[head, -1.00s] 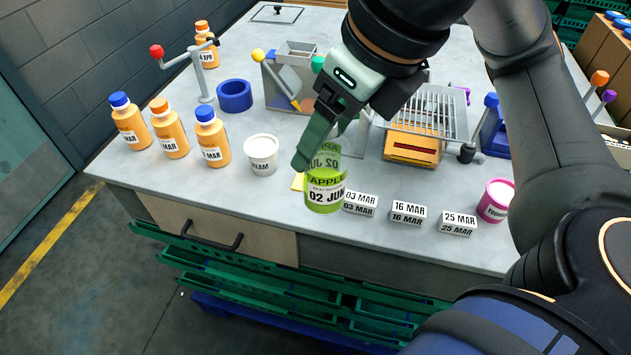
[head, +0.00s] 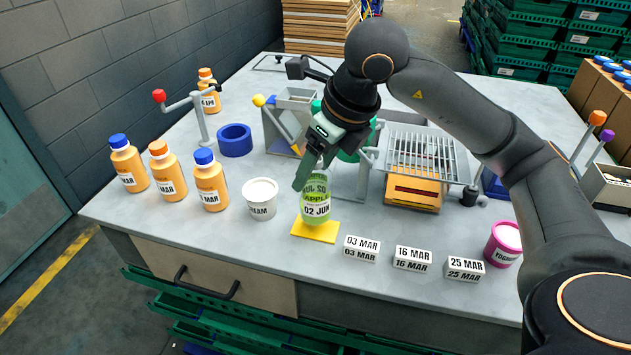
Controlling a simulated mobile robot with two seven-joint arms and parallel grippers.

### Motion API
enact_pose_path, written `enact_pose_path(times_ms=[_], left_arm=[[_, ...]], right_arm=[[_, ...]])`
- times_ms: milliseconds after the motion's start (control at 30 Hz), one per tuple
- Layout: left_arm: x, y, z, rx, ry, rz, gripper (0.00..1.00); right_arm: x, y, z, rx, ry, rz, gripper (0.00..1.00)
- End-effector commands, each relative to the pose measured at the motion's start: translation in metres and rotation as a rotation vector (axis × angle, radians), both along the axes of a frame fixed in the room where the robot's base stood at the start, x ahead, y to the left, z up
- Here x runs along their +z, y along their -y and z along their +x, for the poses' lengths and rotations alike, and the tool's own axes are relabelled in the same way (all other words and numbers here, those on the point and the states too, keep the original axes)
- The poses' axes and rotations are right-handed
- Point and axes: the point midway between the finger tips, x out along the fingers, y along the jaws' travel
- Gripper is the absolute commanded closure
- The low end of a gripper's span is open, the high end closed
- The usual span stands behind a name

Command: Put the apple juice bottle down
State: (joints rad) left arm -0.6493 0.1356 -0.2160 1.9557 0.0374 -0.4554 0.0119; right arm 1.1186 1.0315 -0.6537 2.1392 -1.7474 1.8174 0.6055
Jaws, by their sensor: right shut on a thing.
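My left gripper is not in view.
Orange bottles (head: 209,182) and a white cream tub (head: 261,199) stand left of the pad. Date blocks (head: 361,249) line the front edge to the right, then a pink tub (head: 503,243). A blue ring (head: 235,140) and a wire rack (head: 420,155) are behind.

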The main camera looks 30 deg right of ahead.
Motion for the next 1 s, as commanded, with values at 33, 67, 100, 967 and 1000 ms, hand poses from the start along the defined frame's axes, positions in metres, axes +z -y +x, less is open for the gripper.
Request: enact_pose_path(times_ms=[33,67,100,967,1000], left_arm=[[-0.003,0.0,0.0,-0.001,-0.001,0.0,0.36],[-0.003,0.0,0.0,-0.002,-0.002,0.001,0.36],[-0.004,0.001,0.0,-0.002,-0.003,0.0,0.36],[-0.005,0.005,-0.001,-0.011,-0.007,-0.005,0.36],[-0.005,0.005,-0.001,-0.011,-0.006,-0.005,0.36]], right_arm=[[-0.011,0.001,0.0,-0.004,-0.004,-0.002,1.0],[-0.016,0.001,0.0,-0.002,-0.004,-0.001,1.0],[-0.021,0.001,0.0,-0.001,-0.003,-0.001,1.0],[-0.033,0.0,0.0,-0.001,-0.001,0.0,0.01],[-0.033,0.0,0.0,-0.001,-0.001,0.0,0.01]])
